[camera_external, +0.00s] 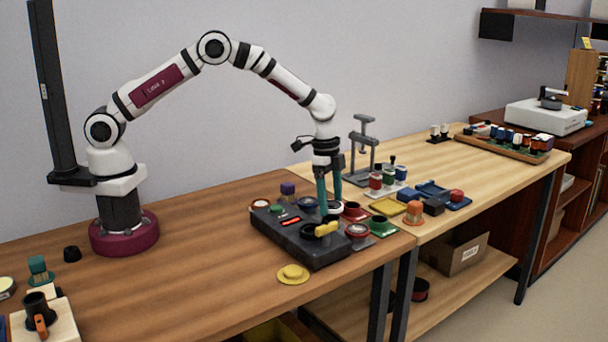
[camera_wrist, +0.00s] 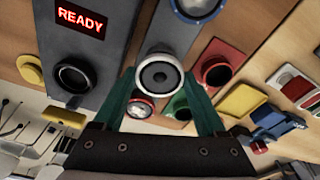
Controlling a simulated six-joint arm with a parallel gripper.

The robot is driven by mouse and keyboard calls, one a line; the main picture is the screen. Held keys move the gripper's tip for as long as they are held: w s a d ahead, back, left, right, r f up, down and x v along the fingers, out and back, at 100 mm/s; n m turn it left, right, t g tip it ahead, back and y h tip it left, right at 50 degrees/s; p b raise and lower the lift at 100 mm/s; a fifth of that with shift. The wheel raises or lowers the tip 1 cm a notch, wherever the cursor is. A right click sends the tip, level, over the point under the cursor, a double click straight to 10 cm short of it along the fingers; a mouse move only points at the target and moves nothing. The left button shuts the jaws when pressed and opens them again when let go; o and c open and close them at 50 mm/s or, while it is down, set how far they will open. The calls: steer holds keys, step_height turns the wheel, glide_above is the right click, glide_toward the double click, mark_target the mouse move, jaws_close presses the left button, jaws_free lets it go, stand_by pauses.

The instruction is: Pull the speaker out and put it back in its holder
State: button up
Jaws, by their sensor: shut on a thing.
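A round speaker (camera_wrist: 157,76) with a white rim, grey ring and dark centre is between the green fingers of my gripper (camera_external: 329,190). My gripper is shut on it. In the external view the white rim of the speaker (camera_external: 335,207) shows below the fingertips, at the back right of the dark test box (camera_external: 302,248). A grey strip (camera_wrist: 172,32) lies under or beside the speaker in the wrist view. I cannot tell whether the speaker touches it or is lifted clear. The black round socket (camera_wrist: 75,77) on the box looks empty. A lit display (camera_wrist: 80,18) reads READY.
A yellow toggle handle (camera_external: 326,229) stands beside the socket. Close by are a red holder (camera_wrist: 216,67), a green holder (camera_external: 383,226) and a yellow disc (camera_external: 293,274). Several coloured parts and a grey stand (camera_external: 362,150) fill the right table. The left table's middle is clear.

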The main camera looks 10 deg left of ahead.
steer(key=shift+f, duration=0.15)
stand_by(0.5)
steer(key=shift+f, duration=0.35)
steer(key=shift+f, duration=0.15)
steer(key=shift+f, duration=0.35)
steer(key=shift+f, duration=0.2)
stand_by(0.7)
steer(key=o, duration=1.2)
steer(key=shift+r, duration=3.8)
